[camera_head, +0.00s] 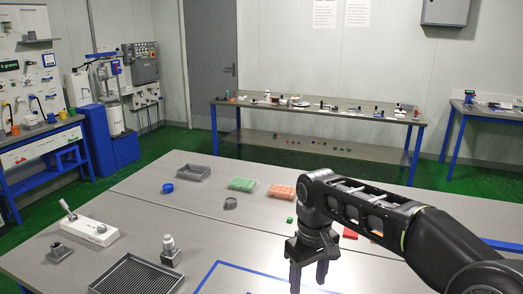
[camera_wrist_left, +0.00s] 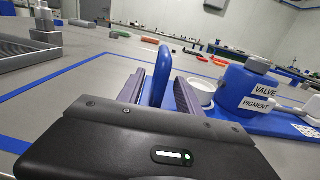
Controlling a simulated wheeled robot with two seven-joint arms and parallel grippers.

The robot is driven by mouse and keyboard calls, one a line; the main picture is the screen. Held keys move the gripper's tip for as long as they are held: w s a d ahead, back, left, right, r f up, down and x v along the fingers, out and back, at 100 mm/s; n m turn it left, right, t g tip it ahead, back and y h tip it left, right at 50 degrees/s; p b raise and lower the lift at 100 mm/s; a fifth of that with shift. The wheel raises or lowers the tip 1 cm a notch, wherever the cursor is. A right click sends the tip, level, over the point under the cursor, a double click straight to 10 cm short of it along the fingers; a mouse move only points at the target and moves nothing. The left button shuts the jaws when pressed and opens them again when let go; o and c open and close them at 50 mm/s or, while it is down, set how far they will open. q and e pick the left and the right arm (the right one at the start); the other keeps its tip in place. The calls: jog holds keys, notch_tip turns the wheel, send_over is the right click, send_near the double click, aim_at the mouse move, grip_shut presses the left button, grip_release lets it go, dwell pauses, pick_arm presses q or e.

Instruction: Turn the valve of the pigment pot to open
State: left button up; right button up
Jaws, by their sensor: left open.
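The pigment pot (camera_wrist_left: 245,88) is a blue body with white labels reading VALVE and PIGMENT and a grey top, at the right of the left wrist view. A blue upright lever (camera_wrist_left: 161,75), which looks like the valve handle, stands in the gap of my left gripper (camera_wrist_left: 162,88). Its fingers are apart on either side of it; I cannot tell if either touches it. The lever's lower end is hidden by the gripper body. My right gripper (camera_head: 309,266) hangs over the table in the head view, fingers apart and empty. The pot is outside the head view.
A white cup (camera_wrist_left: 200,93) stands between the lever and the pot. The table holds a ribbed grey tray (camera_head: 137,275), a small bottle on a block (camera_head: 170,253), a white box with a lever (camera_head: 90,235), and green (camera_head: 242,184) and orange racks (camera_head: 281,191). The table's middle is mostly clear.

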pick_arm(q)
jog(key=shift+v, duration=3.75)
